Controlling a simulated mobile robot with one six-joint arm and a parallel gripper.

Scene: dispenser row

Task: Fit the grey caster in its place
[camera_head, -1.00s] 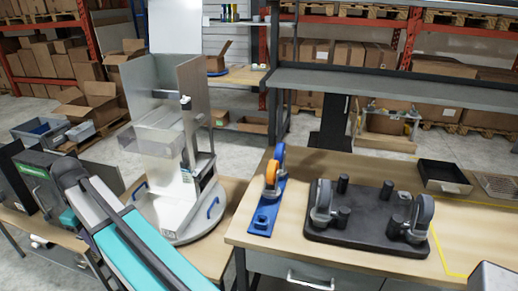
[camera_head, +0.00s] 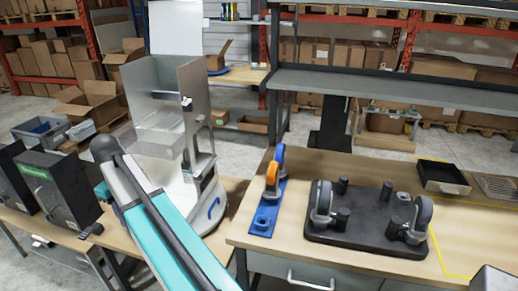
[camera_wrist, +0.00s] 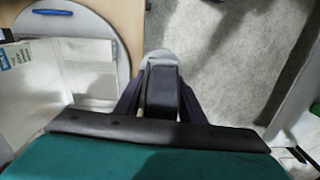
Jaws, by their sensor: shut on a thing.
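My gripper (camera_wrist: 160,105) is shut on a dark piece with a rounded grey end, apparently the grey caster (camera_wrist: 158,60), seen in the wrist view. In the head view my arm hides the gripper and this piece. A blue strip (camera_head: 263,222) on the bench carries a blue-wheeled caster (camera_head: 280,154) and an orange-wheeled caster (camera_head: 271,174); its front end bears no wheel. To its right, a black base plate (camera_head: 365,240) holds dark-wheeled casters with grey forks (camera_head: 321,203), (camera_head: 419,219) and several black posts.
A metal stand (camera_head: 180,85) on a round turntable, with a blue handle (camera_head: 214,207), is beside my arm. Dark boxes (camera_head: 58,185) are at left. A black tray (camera_head: 443,177) lies at the bench's back right. Floor shows between the work surfaces in the wrist view.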

